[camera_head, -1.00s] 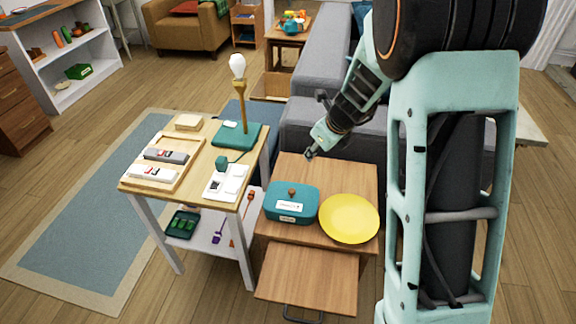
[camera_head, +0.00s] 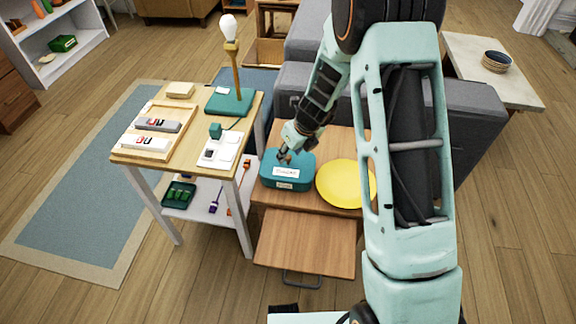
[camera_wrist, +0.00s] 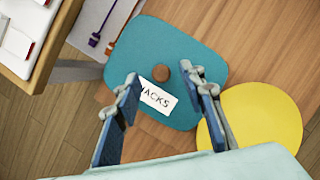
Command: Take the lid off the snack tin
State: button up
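The snack tin (camera_head: 287,181) is a teal box on the wooden side table, with its lid (camera_wrist: 150,60) on. The lid has a round brown knob (camera_wrist: 188,73) and a white label (camera_wrist: 158,97), partly hidden by a finger in the wrist view. My gripper (camera_head: 285,157) is just above the lid, at the knob, in the head view. In the wrist view the gripper (camera_wrist: 165,82) is open, its blue fingers apart, with the knob near the right finger's tip. The knob does not look gripped.
A yellow plate (camera_head: 342,184) lies right of the tin on the side table (camera_head: 262,208). An open drawer (camera_head: 305,243) sticks out in front. A higher table (camera_head: 192,150) with a lamp (camera_head: 233,75) and trays stands left; a grey sofa (camera_head: 430,120) is behind.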

jog(key=shift+x, duration=0.95)
grip_shut()
jog(key=shift+r, duration=0.1)
